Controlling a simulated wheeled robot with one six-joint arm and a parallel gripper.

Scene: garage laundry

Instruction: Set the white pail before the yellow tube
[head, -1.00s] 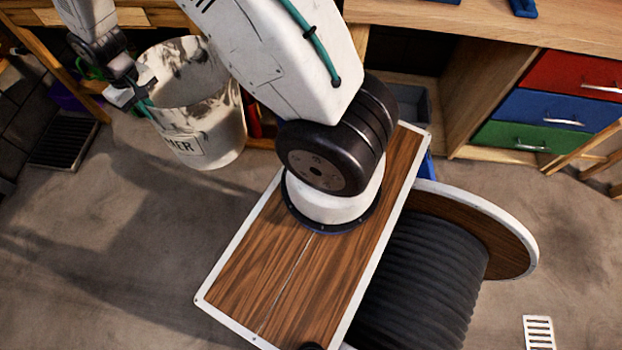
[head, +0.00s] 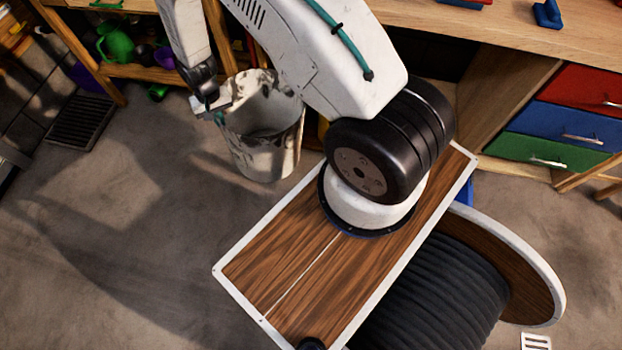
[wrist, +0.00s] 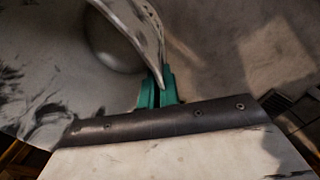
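The white pail (head: 265,155), worn with dark patches, is in the upper middle of the head view, left of my arm. My gripper (head: 219,112) is at the left side of its rim. In the wrist view, the teal fingers (wrist: 158,88) are close together at the edge of the pail (wrist: 40,105), apparently shut on its rim. I cannot tell if the pail's base touches the floor.
A wooden bench with red, blue and green drawers (head: 570,122) stands at the right. A low shelf with a green watering can (head: 115,45) is at upper left. A dark floor grate (head: 84,122) lies below it. The floor at left is open.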

